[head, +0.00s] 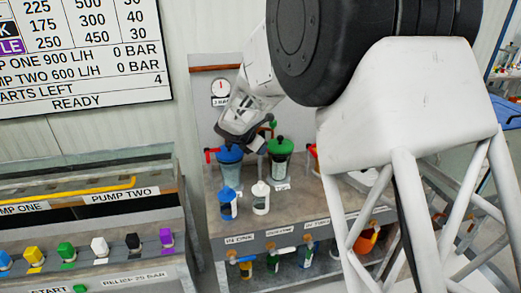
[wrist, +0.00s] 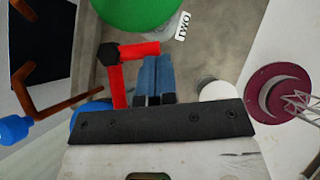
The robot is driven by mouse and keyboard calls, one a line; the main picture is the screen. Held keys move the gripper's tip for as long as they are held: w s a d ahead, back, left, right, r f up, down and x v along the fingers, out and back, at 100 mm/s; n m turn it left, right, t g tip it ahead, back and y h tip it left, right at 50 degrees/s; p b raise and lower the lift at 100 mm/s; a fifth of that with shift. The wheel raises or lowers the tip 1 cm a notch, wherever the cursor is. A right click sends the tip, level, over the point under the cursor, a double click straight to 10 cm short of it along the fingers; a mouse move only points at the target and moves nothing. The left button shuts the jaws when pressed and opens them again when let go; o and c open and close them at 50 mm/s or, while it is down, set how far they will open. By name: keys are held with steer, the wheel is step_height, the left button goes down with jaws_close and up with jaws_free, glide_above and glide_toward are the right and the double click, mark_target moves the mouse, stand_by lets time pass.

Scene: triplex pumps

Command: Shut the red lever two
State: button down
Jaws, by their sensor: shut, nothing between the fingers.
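In the wrist view a red lever (wrist: 119,88) with a black hex pivot shows two red arms at a right angle, one pointing right and one running down the picture. A "TWO" label (wrist: 182,25) lies near it, next to a round green lid (wrist: 140,8). My gripper (wrist: 158,62) is shut and empty, its blue fingertips just below the right-hand arm and beside the other; contact cannot be told. In the head view my gripper (head: 257,143) is above the bench between the blue-lidded and green-lidded vessels and seems to hide this lever.
A blue-lidded vessel (head: 229,156) with another red lever (head: 210,155) is left of my gripper; a green-lidded vessel (head: 281,147) is right. Blue (head: 228,205) and white (head: 261,198) bottles stand in front. A maroon round part (wrist: 278,88) is at right. Brown pipes (wrist: 30,75) run at left.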

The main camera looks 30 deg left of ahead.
steer(key=shift+w+d+n, duration=0.1)
steer(key=shift+d+n, duration=0.05)
steer(key=shift+n, duration=0.15)
steer(key=n+y, duration=0.1)
steer(key=w+d+n+y, duration=0.1)
steer(key=n, duration=0.1)
steer(key=w+n+y, duration=0.1)
steer(key=n, duration=0.1)
steer(key=shift+d+t+y, duration=0.3)
steer(key=shift+y, duration=0.1)
steer(key=shift+w+d, duration=0.15)
steer(key=shift+w, duration=0.55)
steer(key=shift+s+d, duration=0.1)
steer(key=shift+s, duration=0.1)
glide_toward(273, 150)
steer(key=s+d+r, duration=0.3)
steer(key=s, duration=0.2)
steer(key=shift+r, duration=0.3)
stand_by(0.5)
steer(key=shift+d, duration=0.1)
